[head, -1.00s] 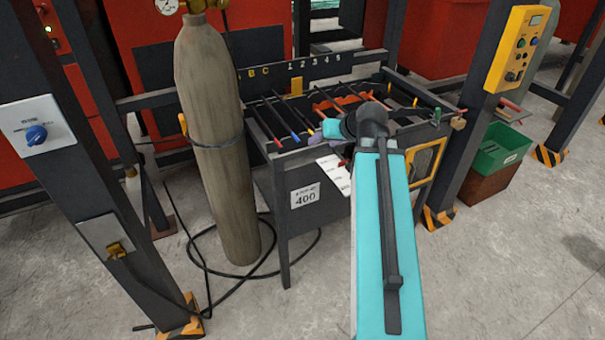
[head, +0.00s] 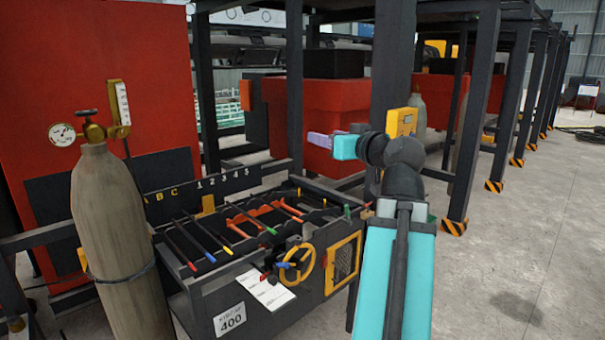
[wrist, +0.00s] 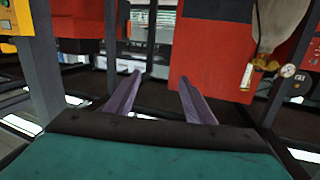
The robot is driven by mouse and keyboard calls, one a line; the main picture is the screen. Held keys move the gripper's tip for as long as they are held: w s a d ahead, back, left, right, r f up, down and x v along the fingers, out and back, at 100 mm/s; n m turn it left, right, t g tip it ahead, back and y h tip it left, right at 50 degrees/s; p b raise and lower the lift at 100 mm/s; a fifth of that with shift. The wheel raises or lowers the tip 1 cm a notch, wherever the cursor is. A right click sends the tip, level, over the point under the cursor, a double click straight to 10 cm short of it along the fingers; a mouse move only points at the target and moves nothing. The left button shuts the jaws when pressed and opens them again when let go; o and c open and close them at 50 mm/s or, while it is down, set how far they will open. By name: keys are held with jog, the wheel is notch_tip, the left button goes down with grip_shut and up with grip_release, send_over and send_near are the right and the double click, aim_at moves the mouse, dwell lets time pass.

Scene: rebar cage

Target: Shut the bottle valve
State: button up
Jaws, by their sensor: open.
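The grey gas bottle (head: 115,225) stands upright at the left in the head view, strapped round its body. Its brass valve (head: 92,128) with a dark top sits on the neck, with a round pressure gauge (head: 62,134) to its left and a yellow upright flow tube at its right. In the wrist view the bottle (wrist: 282,22) hangs upside down at the upper right, with its valve (wrist: 259,63) below. My gripper (head: 318,140) is raised, open and empty, well to the right of the valve. Its two purple fingers (wrist: 161,80) are spread apart in the wrist view.
A rebar rack (head: 255,225) with coloured bars stands right of the bottle; a yellow handwheel (head: 297,263) is on its front. A red cabinet (head: 95,65) is behind the bottle. Dark posts (head: 392,75) surround the rack. Floor (head: 530,240) at right is clear.

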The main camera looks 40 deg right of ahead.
jog(key=shift+t+h, duration=0.4)
jog(key=shift+h, duration=0.1)
jog(key=s+r, duration=0.1)
jog(key=r, duration=0.1)
jog(key=s+r, duration=0.2)
jog(key=shift+s+d+r, duration=0.1)
jog(key=shift+s, duration=0.15)
jog(key=c, duration=0.5)
jog(key=shift+o, duration=0.2)
jog(key=shift+w, duration=0.15)
